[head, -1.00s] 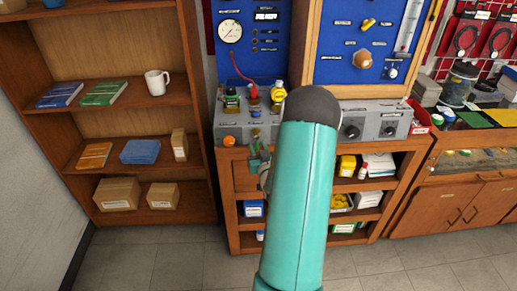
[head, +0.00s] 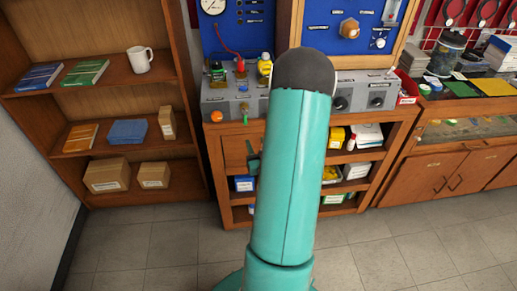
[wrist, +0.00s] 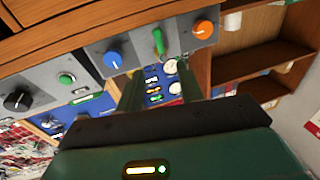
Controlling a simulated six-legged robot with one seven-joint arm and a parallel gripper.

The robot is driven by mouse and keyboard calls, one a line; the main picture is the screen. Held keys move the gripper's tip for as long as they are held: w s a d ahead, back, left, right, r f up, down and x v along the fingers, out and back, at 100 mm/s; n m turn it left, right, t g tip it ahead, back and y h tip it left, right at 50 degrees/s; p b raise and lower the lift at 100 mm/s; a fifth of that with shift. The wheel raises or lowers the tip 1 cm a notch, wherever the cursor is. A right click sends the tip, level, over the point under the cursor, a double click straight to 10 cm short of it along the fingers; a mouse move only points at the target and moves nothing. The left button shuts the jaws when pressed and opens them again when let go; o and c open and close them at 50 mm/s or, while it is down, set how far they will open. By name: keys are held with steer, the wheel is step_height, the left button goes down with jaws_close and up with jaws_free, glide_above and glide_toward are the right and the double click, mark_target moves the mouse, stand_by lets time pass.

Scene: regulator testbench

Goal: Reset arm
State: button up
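My gripper (wrist: 160,82) is open and empty in the wrist view, its two dark green fingers apart. In the head view only a small green part of it (head: 254,160) shows left of my teal arm, in front of the wooden bench and below the grey control panel (head: 222,105). The panel bears an orange knob (head: 216,116), a green lever (head: 245,117) pointing down and a small blue knob (wrist: 113,60). In the wrist view the panel appears upside down beyond the fingers, and I see no contact. My arm hides part of the panel.
A bookshelf (head: 190,120) with books, boxes and a white mug (head: 139,60) stands at the left. Blue gauge boards (head: 238,35) rise above the panel. A wooden cabinet (head: 455,175) stands at the right. The tiled floor (head: 150,245) in front is clear.

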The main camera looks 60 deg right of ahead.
steer(key=shift+v, duration=0.95)
